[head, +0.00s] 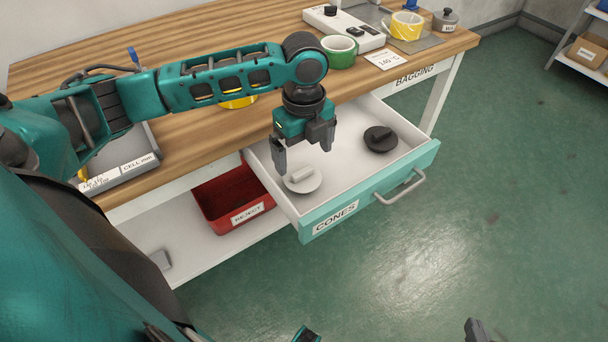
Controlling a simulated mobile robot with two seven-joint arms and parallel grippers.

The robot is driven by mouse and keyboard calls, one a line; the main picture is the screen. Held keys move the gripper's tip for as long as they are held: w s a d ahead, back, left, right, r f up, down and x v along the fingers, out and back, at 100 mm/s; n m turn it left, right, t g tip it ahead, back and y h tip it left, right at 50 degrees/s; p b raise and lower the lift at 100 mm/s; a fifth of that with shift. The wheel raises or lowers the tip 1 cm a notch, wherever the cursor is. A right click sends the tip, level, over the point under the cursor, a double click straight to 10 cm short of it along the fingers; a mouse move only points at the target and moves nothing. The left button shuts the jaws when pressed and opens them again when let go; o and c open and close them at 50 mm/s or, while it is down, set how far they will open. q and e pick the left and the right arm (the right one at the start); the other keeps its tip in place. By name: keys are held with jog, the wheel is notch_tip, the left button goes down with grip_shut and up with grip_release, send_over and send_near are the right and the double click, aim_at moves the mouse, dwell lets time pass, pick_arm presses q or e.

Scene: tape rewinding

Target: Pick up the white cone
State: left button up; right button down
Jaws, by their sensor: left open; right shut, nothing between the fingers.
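The white cone (303,185), a pale round piece with a short raised grip on top, lies in the left part of the open drawer (352,170) labelled CONES. My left gripper (303,154) is open and points down just above the white cone. Its fingers appear on either side of the cone's raised grip, apart from it as far as I can tell. A dark cone (380,140) of similar shape lies further right in the drawer. Only a small part of my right gripper (476,331) shows at the bottom edge; it is shut and empty.
A red REJECT bin (232,200) stands on the shelf left of the drawer. The floor in front is clear.

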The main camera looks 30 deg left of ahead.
aim_at(303, 172)
pick_arm(q)
notch_tip(303, 172, down, 3)
jog(key=shift+r, duration=0.15)
notch_tip(303, 172, down, 5)
jog(key=shift+w+a+f+b, duration=0.1)
jog(key=shift+b, duration=1.1)
jog(key=c, duration=0.8)
